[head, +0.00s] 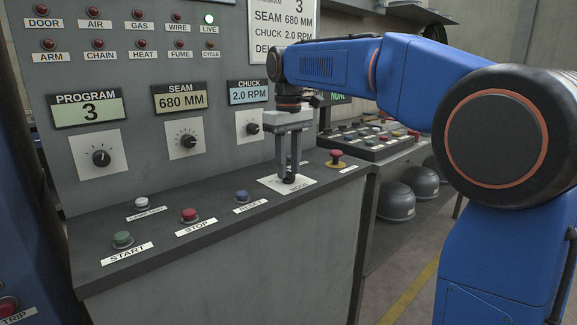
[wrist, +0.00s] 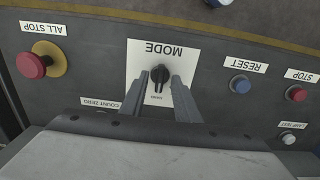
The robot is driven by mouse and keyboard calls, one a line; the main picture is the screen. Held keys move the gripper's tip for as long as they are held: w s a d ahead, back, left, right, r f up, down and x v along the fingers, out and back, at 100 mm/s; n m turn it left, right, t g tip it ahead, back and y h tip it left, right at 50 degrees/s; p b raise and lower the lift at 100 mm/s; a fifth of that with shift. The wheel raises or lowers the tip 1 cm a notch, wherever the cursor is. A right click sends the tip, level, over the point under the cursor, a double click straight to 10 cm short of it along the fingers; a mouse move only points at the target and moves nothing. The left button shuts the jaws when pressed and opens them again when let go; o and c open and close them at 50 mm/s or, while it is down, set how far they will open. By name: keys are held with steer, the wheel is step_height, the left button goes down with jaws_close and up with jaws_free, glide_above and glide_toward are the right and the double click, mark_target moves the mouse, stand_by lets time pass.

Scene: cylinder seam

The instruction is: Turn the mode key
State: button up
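The mode key (wrist: 160,74) is a small black knob on a white plate (wrist: 136,50) marked MODE, whose lettering reads upside down in the wrist view. My gripper (wrist: 161,80) points down at the plate with its two grey fingers apart, one on each side of the key. A narrow gap seems to show between each fingertip and the key; I cannot tell whether either touches. In the head view my gripper (head: 289,178) is over the white mode plate (head: 301,186) on the console ledge, and its fingers mostly hide the key.
A red all-stop button (head: 336,155) stands just right of the mode plate. Blue reset (head: 242,196), red stop (head: 189,215) and green start (head: 122,239) buttons line the ledge to the left. The upright panel (head: 140,75) with dials rises behind.

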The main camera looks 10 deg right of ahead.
steer(key=shift+f, duration=0.1)
jaws_close()
steer(key=shift+m, duration=0.3)
steer(key=m, duration=0.4)
steer(key=shift+m, duration=2.1)
jaws_free()
